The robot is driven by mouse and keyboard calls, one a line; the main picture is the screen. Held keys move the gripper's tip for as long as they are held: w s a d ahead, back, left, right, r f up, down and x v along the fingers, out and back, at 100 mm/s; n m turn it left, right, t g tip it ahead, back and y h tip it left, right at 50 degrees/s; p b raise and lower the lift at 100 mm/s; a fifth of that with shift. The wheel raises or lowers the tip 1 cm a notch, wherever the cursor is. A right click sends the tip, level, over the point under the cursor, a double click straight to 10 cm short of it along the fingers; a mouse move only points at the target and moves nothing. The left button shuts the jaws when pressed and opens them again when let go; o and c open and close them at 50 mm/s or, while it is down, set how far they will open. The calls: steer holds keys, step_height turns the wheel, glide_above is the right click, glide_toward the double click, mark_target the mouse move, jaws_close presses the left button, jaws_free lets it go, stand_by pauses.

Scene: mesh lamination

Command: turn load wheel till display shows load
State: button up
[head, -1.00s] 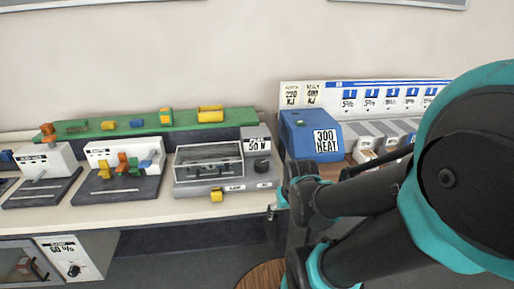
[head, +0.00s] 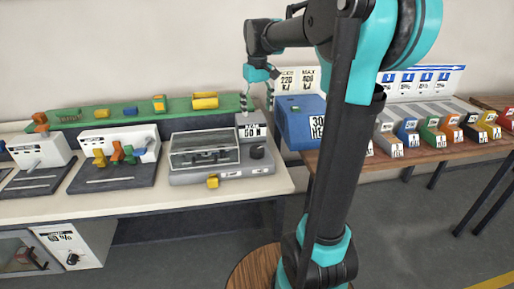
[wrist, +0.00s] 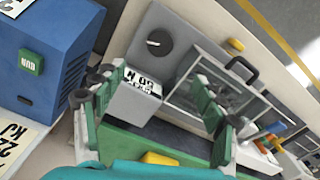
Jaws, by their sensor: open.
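The load wheel is a dark round knob (head: 257,151) on the right end of the grey test machine (head: 222,172). In the wrist view the knob (wrist: 159,43) shows a light pointer mark. The display (head: 253,132) behind the knob appears to read 50 N, though the digits are small. It also shows in the wrist view (wrist: 143,84), upside down. My gripper (head: 257,97) is open and empty, pointing down above the display end of the machine. In the wrist view its fingers (wrist: 155,100) are spread on both sides of the display box, and the knob is beyond them.
A blue heat box (head: 300,121) stands just right of the machine. A transparent cover (head: 205,146) fills the machine's left part, with a yellow block (head: 212,182) at its front. A green shelf (head: 130,132) with blocks runs behind. Bench space in front is clear.

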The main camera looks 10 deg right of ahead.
mark_target(257, 148)
step_height(257, 148, down, 17)
steer(key=shift+w, duration=0.1)
stand_by(0.6)
steer(key=c, duration=1.2)
steer(key=shift+o, duration=0.2)
